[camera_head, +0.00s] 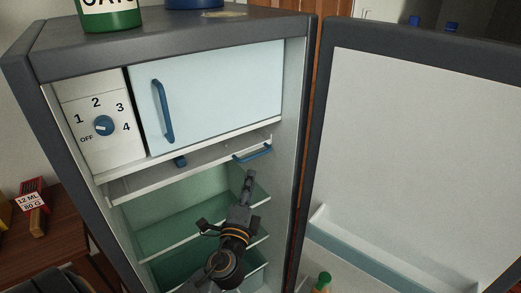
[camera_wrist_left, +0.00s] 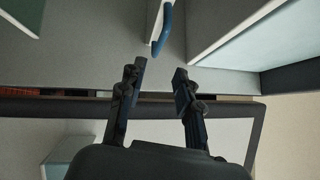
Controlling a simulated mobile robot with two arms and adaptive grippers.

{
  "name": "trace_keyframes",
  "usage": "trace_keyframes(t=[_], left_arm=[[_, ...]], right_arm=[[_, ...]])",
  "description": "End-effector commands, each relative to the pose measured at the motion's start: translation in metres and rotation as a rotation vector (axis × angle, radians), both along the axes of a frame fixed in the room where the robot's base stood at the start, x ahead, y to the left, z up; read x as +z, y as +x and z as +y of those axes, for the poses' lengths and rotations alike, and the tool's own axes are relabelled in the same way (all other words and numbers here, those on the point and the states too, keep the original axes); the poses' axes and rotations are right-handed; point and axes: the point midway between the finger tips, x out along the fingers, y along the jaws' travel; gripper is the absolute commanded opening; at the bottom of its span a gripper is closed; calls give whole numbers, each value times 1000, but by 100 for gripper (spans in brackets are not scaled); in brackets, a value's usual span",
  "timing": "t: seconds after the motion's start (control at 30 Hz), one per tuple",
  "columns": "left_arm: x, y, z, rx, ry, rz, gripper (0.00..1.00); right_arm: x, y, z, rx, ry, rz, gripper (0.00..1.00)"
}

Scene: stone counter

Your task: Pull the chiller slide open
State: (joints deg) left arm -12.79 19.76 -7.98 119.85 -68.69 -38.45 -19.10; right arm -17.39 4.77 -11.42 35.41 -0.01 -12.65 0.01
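The chiller slide (camera_head: 150,182) is a pale, shallow tray under the freezer compartment inside the open fridge. A blue bar handle (camera_head: 253,154) sits at its right end. My left gripper (camera_head: 226,203) is in front of the fridge interior, below the slide and its handle. Its two fingers are spread with nothing between them. In the left wrist view my left gripper (camera_wrist_left: 159,75) is open, and a blue handle (camera_wrist_left: 165,30) on a pale edge lies just beyond the fingertips, apart from them. My right gripper is not in view.
The freezer door (camera_head: 215,95) with its own blue handle is shut above. A dial panel (camera_head: 97,120) is beside it. The fridge door (camera_head: 420,150) stands open at right. Green shelves (camera_head: 165,230) lie below the slide. A green-labelled can (camera_head: 110,18) stands on top.

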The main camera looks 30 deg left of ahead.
Motion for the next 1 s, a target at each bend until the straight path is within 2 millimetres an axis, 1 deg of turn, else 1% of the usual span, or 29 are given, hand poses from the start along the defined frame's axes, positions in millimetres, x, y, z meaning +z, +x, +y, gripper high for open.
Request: trace_keyframes(t=[0.03, 0.17, 0.3, 0.4, 0.5, 0.7, 0.97, 1.0], left_arm=[[7, 11, 4, 1, 4, -3, 34], [11, 37, 15, 1, 2, -2, 34], [14, 64, 26, 1, 1, -1, 34], [16, 80, 32, 0, 0, 0, 34], [16, 92, 37, 0, 0, 0, 34], [16, 103, 41, -1, -1, 1, 34], [15, 104, 42, -2, -2, 2, 34], [16, 104, 41, -1, -2, 2, 30]], right_arm=[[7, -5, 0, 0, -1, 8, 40], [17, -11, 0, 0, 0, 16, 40], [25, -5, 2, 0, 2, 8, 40], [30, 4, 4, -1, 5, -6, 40], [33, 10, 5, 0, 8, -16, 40], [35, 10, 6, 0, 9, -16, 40], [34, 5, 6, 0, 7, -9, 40], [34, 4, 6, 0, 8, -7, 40]])
